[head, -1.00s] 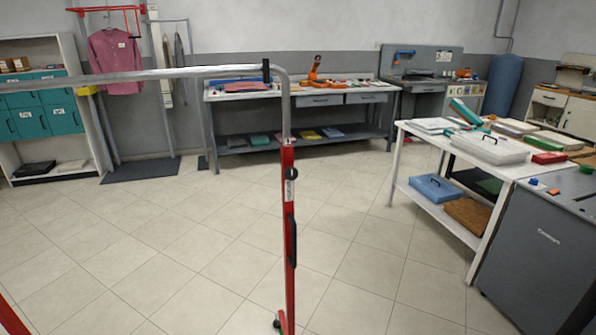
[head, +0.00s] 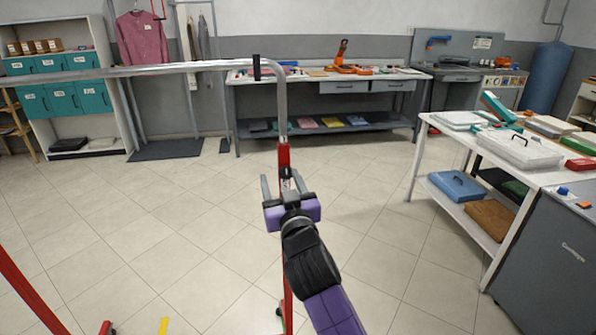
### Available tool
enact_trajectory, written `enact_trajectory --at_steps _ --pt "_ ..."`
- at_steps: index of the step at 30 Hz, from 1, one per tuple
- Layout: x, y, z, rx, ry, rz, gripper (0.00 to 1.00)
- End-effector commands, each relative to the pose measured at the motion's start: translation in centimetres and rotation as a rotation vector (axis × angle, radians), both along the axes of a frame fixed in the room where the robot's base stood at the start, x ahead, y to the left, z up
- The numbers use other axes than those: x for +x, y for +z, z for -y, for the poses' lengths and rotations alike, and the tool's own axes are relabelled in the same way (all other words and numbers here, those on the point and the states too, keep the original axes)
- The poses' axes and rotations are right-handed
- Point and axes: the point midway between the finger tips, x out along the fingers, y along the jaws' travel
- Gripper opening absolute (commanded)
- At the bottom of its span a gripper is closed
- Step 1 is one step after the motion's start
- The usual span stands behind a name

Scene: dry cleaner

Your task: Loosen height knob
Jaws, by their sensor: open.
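The garment rack has a silver top rail (head: 150,70) and a red upright post (head: 284,156) with a bent silver tube rising out of it. My gripper (head: 281,180) is in front of the upper part of this post, its two grey fingers apart and pointing away from me, with the post showing between them. The height knob is mostly or wholly hidden by my gripper; I cannot tell whether the fingers touch it. The lower post is partly covered by my purple and black arm.
A white table (head: 545,178) with boxes and a grey cabinet (head: 550,250) stand at the right. A grey workbench (head: 330,127) is at the back. The rack's red leg (head: 30,290) crosses the lower left. The tiled floor between is open.

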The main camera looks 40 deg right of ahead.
Motion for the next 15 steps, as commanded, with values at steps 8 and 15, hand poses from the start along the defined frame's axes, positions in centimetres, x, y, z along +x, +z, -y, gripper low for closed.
enact_trajectory --at_steps 8,15 --pt "-0.1 -3.6 2.2 0.107 -0.085 -0.072 0.57" --pt "2.6 -3.4 4.0 0.108 -0.084 -0.068 0.57"
